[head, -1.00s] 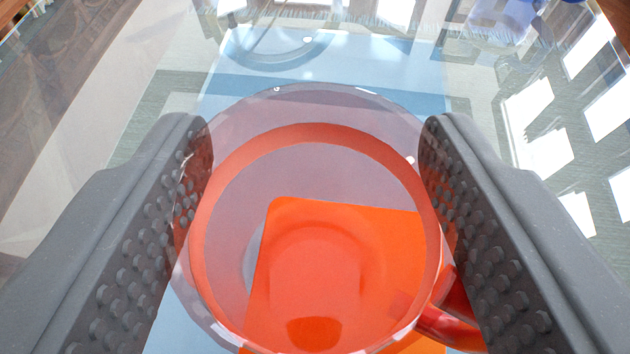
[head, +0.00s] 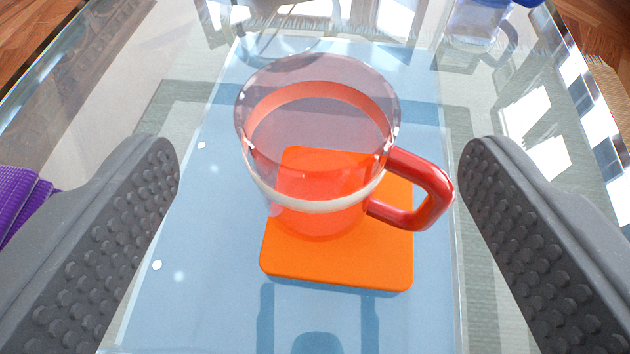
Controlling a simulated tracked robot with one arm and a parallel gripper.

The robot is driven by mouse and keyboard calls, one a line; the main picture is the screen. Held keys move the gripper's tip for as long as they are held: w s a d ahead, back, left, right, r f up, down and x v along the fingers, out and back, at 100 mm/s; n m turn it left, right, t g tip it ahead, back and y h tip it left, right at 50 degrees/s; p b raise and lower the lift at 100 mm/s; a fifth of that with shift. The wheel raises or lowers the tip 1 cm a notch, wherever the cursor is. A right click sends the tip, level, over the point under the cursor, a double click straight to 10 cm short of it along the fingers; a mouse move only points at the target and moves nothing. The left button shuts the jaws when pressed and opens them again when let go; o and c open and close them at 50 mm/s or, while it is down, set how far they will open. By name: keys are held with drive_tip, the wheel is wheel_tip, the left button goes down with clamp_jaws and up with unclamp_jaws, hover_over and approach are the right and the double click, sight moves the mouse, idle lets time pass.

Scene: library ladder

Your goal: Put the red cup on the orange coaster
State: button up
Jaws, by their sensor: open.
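The red cup (head: 315,195) is a clear cup with a red band, a white band and a red handle (head: 425,190) pointing right. It stands upright on the orange coaster (head: 340,265), toward its back left; whether its base overhangs the back edge is hard to tell through the glass. The coaster lies flat on a blue surface. My gripper (head: 320,165) is open, with one dark studded finger on each side of the cup, clear of it and nearer the camera.
The blue mat (head: 195,255) lies on a glass table. A purple folded item (head: 20,200) is at the left edge. A clear and blue cup (head: 478,22) stands at the back right. The glass around the coaster is mostly free.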

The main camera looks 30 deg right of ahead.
drive_tip(key=shift+p+v, duration=0.4)
drive_tip(key=shift+v, duration=2.35)
drive_tip(key=w+a+r+t+y, duration=0.15)
drive_tip(key=w+r, duration=0.25)
drive_tip(key=r, duration=0.5)
drive_tip(key=w+a+r+y, duration=0.2)
drive_tip(key=w+r+y, duration=0.1)
drive_tip(key=r, duration=0.6)
drive_tip(key=w+a+r+t+y, duration=0.15)
drive_tip(key=w+r, duration=0.25)
drive_tip(key=r, duration=0.6)
drive_tip(key=s+r+n+y, duration=0.3)
drive_tip(key=r, duration=1.6)
drive_tip(key=s+d+r+n+h, duration=0.1)
drive_tip(key=s+d+r, duration=0.3)
drive_tip(key=s+r, duration=0.7)
drive_tip(key=s+d+r+n+h, duration=0.1)
drive_tip(key=s+d+r, duration=0.4)
drive_tip(key=s+r, duration=0.7)
wheel_tip(320, 180, up, 2)
drive_tip(key=shift+s+d+r+n+t+h, duration=0.15)
drive_tip(key=shift+s+r+n+t+h, duration=0.15)
drive_tip(key=shift+n, duration=0.1)
